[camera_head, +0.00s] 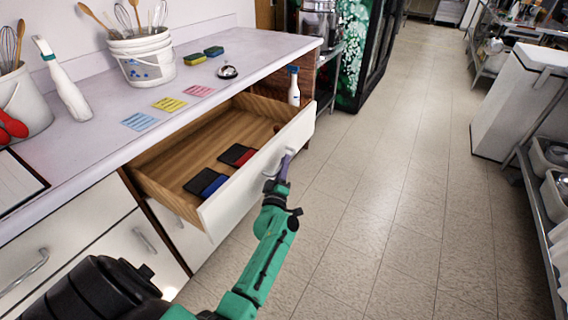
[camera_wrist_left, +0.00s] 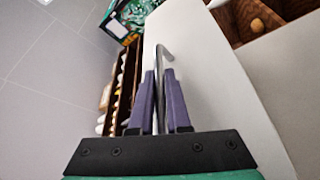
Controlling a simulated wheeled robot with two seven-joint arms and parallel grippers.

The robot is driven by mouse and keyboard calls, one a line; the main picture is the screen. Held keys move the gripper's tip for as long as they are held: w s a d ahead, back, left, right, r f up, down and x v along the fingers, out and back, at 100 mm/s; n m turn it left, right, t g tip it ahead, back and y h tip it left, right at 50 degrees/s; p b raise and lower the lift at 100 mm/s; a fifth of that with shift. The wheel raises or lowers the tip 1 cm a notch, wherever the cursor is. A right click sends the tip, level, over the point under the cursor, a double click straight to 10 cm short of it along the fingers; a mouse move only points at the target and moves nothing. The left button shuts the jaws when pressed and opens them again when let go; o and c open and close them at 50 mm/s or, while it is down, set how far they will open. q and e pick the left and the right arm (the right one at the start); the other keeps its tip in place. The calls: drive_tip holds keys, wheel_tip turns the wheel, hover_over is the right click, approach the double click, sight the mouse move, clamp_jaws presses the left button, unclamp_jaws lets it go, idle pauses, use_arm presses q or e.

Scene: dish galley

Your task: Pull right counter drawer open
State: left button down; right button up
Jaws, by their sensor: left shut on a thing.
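The right counter drawer (camera_head: 262,172) stands pulled well out from under the counter in the head view, its wooden inside showing. Its white front (camera_wrist_left: 215,95) fills the middle of the left wrist view. My left gripper (camera_head: 285,163) is at the drawer front, with its purple fingers (camera_wrist_left: 160,102) on either side of the metal handle (camera_wrist_left: 158,62). It is shut on that handle. My right gripper is not in view.
Sponges, cloths, a bell (camera_head: 228,72) and a utensil bucket (camera_head: 142,60) stand on the counter (camera_head: 215,85). The tiled floor (camera_head: 390,190) right of the drawer is clear.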

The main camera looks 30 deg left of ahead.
use_arm(q)
drive_tip(key=shift+f, duration=0.1)
drive_tip(key=c, duration=1.1)
unclamp_jaws()
drive_tip(key=shift+o, duration=1.1)
drive_tip(key=shift+a, duration=0.1)
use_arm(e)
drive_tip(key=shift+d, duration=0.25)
use_arm(q)
drive_tip(key=v, duration=1.4)
drive_tip(key=shift+s, duration=0.3)
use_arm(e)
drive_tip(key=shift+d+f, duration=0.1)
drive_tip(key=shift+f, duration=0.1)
use_arm(q)
drive_tip(key=shift+f, duration=0.1)
